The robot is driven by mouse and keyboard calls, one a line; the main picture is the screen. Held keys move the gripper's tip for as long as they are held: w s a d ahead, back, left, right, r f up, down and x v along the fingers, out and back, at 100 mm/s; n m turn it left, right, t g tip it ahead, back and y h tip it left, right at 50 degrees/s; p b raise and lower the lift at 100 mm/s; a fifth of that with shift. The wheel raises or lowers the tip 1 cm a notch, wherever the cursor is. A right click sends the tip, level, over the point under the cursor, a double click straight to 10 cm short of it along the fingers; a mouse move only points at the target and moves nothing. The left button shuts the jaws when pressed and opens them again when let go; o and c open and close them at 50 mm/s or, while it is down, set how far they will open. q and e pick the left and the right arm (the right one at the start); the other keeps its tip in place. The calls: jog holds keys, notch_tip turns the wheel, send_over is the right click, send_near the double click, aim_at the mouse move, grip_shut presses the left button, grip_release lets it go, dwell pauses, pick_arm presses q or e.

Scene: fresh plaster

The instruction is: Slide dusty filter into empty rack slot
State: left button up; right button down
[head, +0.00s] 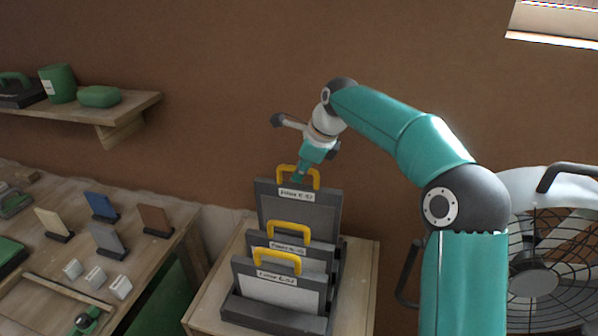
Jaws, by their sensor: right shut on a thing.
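My right gripper (298,177) is shut on the yellow handle of the rearmost filter. This filter (300,215) is an upright dark-framed grey panel with a white label, and it stands higher than the two in front. Its lower part is hidden behind them, so I cannot tell how deep it sits in the rack. The dark grey rack (270,318) holds a middle filter (312,262) and a front filter (278,290), both upright with yellow handles. The front one's face is lighter. My left gripper is not in view.
The rack stands on a wooden cabinet (366,285). A workbench (45,190) with coloured sample plates and small white blocks is at left. A wall shelf (130,105) holds green items. A large fan (540,280) is at right, close to my right arm.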

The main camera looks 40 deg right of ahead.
aim_at(317, 175)
jog(key=shift+f+b, duration=2.85)
jog(key=shift+f, duration=1.5)
jog(key=shift+f+b, duration=0.4)
jog(key=c, duration=1.1)
grip_release()
jog(key=v, duration=1.2)
jog(key=shift+f, duration=0.15)
